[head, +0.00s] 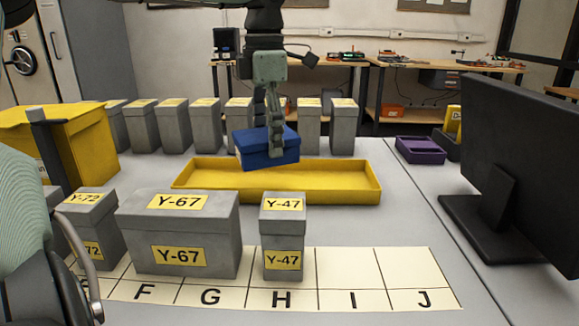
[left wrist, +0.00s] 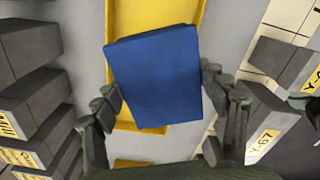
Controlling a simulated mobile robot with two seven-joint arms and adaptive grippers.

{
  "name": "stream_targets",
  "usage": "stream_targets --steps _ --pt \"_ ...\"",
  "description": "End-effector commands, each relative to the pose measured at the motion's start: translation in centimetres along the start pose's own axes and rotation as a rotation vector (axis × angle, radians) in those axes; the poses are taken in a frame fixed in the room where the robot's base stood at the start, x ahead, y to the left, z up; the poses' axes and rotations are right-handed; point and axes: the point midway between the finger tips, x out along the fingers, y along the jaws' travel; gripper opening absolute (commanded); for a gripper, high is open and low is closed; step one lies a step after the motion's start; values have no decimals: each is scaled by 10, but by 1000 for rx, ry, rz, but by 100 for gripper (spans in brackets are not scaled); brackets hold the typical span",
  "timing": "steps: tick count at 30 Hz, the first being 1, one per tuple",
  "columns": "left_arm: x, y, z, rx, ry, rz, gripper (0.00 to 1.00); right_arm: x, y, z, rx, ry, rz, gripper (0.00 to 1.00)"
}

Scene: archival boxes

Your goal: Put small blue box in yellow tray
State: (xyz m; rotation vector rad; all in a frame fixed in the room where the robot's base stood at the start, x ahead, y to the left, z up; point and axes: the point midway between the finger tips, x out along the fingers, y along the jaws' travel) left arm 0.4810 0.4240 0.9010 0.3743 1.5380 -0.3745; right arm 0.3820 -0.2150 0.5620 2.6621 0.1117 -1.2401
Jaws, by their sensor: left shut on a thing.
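The small blue box (head: 254,149) is held in my left gripper (head: 274,125), which comes down from the top of the head view. The box is slightly tilted and hangs over the back left part of the yellow tray (head: 330,190). In the left wrist view the blue box (left wrist: 157,78) lies between the two fingers of the left gripper (left wrist: 160,98), with the yellow tray (left wrist: 152,15) below and beyond it. I cannot tell whether the box touches the tray. The tray's visible floor is empty. My right gripper is not in view.
Grey boxes Y-67 (head: 178,230) and Y-47 (head: 283,232) stand in front of the tray on a lettered strip (head: 350,275). A row of grey boxes (head: 173,125) stands behind. A black monitor (head: 525,160) is at right, a purple tray (head: 420,150) at back right.

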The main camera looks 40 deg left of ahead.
Motion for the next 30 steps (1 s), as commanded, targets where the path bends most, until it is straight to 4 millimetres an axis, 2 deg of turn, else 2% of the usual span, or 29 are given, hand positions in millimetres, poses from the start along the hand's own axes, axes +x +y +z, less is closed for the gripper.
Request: stream_targets --steps 4,9,14,21,30 --pt "19 0 30 0 4 0 36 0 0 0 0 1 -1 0" --pt "28 1 47 0 0 0 36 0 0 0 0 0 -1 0" --pt "38 0 49 0 0 -2 36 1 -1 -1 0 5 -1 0" --pt "68 0 48 0 -3 -1 36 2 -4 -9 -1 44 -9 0" --pt "69 0 48 0 -3 -1 36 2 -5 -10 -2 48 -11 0"
